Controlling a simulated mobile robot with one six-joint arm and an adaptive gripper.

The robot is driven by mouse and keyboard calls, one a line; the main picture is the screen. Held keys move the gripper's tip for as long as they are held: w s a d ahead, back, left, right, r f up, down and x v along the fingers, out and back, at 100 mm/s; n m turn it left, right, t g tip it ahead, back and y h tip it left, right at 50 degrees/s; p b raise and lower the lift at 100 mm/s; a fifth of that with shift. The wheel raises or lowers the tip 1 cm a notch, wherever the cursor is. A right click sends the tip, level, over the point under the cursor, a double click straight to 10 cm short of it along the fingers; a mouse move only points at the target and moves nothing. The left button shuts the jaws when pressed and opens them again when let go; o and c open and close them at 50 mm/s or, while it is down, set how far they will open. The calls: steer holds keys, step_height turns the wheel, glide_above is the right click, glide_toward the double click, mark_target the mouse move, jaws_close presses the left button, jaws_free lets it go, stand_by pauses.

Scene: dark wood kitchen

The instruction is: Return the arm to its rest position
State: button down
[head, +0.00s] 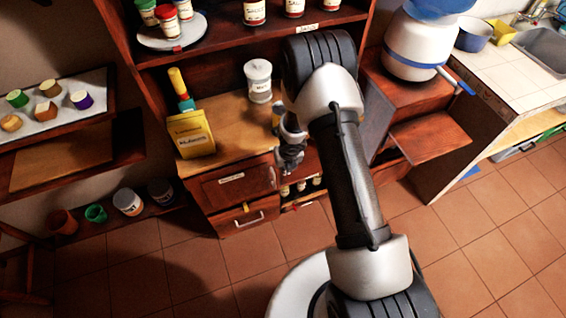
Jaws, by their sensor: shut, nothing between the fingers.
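My arm rises from the lower right of the head view and bends at an elbow near the top middle. Its end comes down left of the forearm. My gripper (290,158) is small and dark here, pointing down in front of the wooden cabinet (235,188). It is shut with nothing in it. My forearm hides part of the cabinet's right side and the things behind it.
On the cabinet stand a yellow box (191,134) and a white canister (259,80). A water dispenser (412,48) stands to the right, beside a tiled counter (505,70). The tiled floor (200,270) is clear.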

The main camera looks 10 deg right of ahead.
steer(key=shift+s+r, duration=0.1)
steer(key=shift+r, duration=0.05)
steer(key=s+d+r+m+t+h, duration=0.15)
steer(key=d+r+m, duration=0.25)
steer(key=r+m, duration=0.75)
steer(key=d+r+m+t+h, duration=0.1)
steer(key=d+r+m+h, duration=0.2)
steer(key=r, duration=1.5)
steer(key=s+r+m, duration=0.6)
steer(key=m, duration=0.1)
steer(key=s+a+r+m+y, duration=0.2)
steer(key=s+a+r+m, duration=0.1)
steer(key=s+m, duration=0.4)
steer(key=s+a+r+m+y, duration=0.2)
steer(key=s+m, duration=0.5)
steer(key=s, duration=0.7)
steer(key=shift+s+a+r+m+g+b, duration=0.25)
steer(key=shift+a+r+m+g+b, duration=0.15)
steer(key=shift+a+r, duration=0.55)
steer(key=shift+a+f+y, duration=0.15)
steer(key=shift+y, duration=0.1)
